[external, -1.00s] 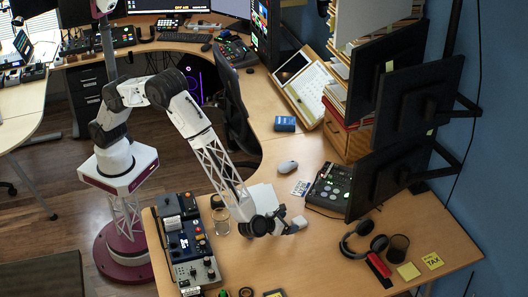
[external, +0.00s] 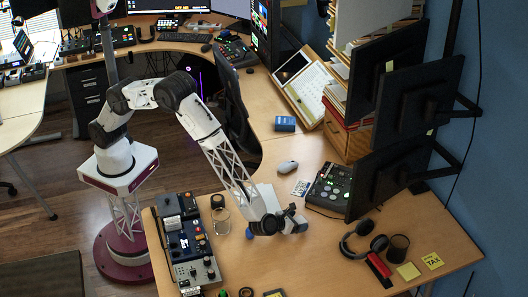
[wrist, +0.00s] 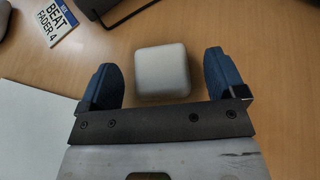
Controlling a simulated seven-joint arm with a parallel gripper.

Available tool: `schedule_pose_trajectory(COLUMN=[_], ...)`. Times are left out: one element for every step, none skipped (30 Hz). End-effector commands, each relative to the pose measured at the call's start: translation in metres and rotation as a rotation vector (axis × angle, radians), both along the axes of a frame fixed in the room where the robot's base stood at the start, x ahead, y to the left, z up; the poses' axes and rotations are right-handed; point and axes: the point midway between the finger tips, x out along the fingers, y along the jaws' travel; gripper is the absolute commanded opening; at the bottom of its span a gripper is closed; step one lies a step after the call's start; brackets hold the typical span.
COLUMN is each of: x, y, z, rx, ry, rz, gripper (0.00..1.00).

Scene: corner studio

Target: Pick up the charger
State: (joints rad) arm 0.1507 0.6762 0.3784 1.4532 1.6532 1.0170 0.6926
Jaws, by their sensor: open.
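The charger looks to be the small pale rounded square block (wrist: 162,71) on the wooden desk in the wrist view. My gripper (wrist: 162,88) is open, with its two blue fingers on either side of the block. In the external view my gripper (external: 297,220) is low over the desk, and the block cannot be clearly made out there.
A "BEAT FADER 4" card (wrist: 57,22) lies at the upper left in the wrist view. A control panel (external: 328,188), a mouse (external: 288,167) and headphones (external: 364,242) are around my gripper. A glass (external: 221,221) and mixers (external: 187,240) stand left.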

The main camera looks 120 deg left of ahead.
Motion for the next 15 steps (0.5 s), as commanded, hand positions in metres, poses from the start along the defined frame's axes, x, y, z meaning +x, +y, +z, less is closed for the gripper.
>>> schedule_pose_trajectory(x=[0.0001, 0.0, 0.0, -0.0001, -0.0001, -0.0001, -0.0001, -0.0002, -0.0002, -0.0002, -0.0002, -0.0002, -0.0002, -0.0002, -0.0002], y=[-0.0001, -0.0002, -0.0002, -0.0003, -0.0003, -0.0003, -0.0003, -0.0004, -0.0004, -0.0004, -0.0004, -0.0004, -0.0004, -0.0005, -0.0005], z=[0.0001, 0.0002, 0.0001, 0.0001, 0.0001, 0.0, 0.0, 0.0, 0.0, 0.0, 0.0, 0.0, 0.0, 0.0, 0.0], rx=[0.0, 0.0, 0.0, 0.0, 0.0, 0.0, 0.0, 0.0, 0.0, 0.0, 0.0, 0.0, 0.0, 0.0, 0.0], ry=[0.0, 0.0, 0.0, 0.0, 0.0, 0.0, 0.0, 0.0, 0.0, 0.0, 0.0, 0.0, 0.0, 0.0, 0.0], rz=[0.0, 0.0, 0.0, 0.0, 0.0, 0.0, 0.0, 0.0, 0.0, 0.0, 0.0, 0.0, 0.0, 0.0, 0.0], gripper=[0.89, 0.89, 0.89, 0.89, 0.89, 0.89, 0.89, 0.89, 0.89, 0.89, 0.89, 0.89, 0.89, 0.89, 0.83])
